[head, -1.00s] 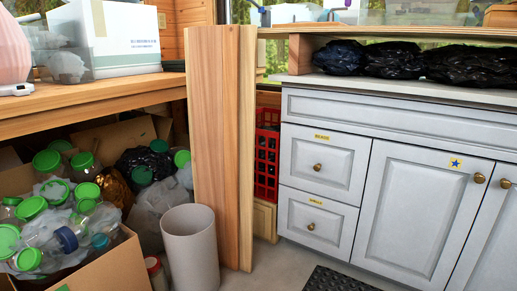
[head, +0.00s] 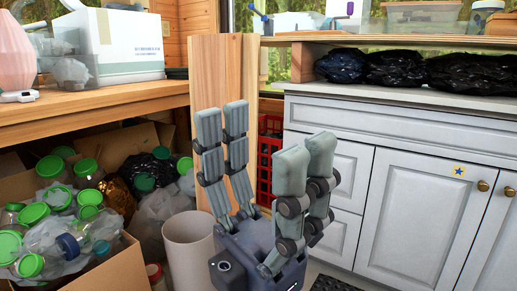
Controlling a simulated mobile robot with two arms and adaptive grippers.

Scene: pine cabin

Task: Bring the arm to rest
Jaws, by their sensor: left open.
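My left gripper (head: 265,128) stands in the lower middle of the head view, its grey fingers pointing up. Its two finger pairs are spread wide apart, with nothing between them. It hides parts of the wooden boards (head: 208,75), the red crate (head: 265,175) and the left drawers of the grey cabinet (head: 400,205) behind it. I cannot tell whether it touches any of them. My right gripper is not in view.
A wooden bench (head: 110,108) with a white box (head: 125,45) is at the left. Below it, a cardboard box (head: 110,272) holds several green-lidded jars. A pale bin (head: 190,250) stands beside the gripper. Black bags (head: 395,69) lie under a shelf above the cabinet.

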